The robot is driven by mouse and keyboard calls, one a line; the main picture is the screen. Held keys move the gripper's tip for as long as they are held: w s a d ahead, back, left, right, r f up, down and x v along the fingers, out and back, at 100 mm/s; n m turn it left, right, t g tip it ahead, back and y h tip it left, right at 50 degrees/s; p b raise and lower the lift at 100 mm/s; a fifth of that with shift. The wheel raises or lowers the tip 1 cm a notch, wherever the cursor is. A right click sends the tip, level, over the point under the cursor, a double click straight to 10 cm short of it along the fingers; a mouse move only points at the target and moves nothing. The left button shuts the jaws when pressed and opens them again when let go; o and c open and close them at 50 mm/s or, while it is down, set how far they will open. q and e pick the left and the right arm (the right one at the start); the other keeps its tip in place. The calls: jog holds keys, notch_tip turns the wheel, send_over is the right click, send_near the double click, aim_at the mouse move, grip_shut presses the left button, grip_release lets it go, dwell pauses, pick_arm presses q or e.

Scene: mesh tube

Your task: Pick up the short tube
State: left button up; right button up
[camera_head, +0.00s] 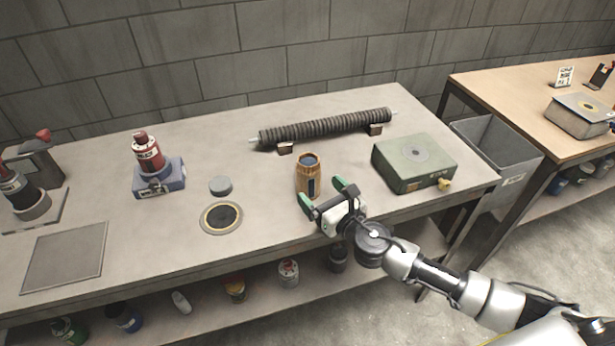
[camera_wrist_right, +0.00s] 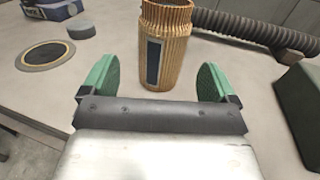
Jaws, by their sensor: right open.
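The short tube (camera_head: 308,176) is tan and ribbed with a dark label strip, and stands upright on the table. It also shows in the right wrist view (camera_wrist_right: 167,45), just beyond and between the fingertips. My right gripper (camera_head: 322,192) is open and empty, with green fingers, on the near side of the tube. In the right wrist view the gripper (camera_wrist_right: 157,75) has a finger toward each side of the tube, with a gap to it. My left gripper is not in view.
A long dark ribbed tube (camera_head: 325,127) lies on supports behind. A green box (camera_head: 413,163) stands to the right. A round plate (camera_head: 221,218), a grey disc (camera_head: 220,186) and a red bottle on a blue base (camera_head: 158,176) are to the left. Bare table (camera_head: 265,165) surrounds the short tube.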

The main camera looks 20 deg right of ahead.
aim_at(315, 183)
jog(key=shift+w+a, duration=0.1)
jog(key=shift+w, duration=0.3)
jog(key=x, duration=0.5)
jog(key=c, duration=1)
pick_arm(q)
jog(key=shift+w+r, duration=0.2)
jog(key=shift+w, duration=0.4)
pick_arm(e)
jog(key=shift+c, duration=0.2)
jog(key=shift+r, duration=0.15)
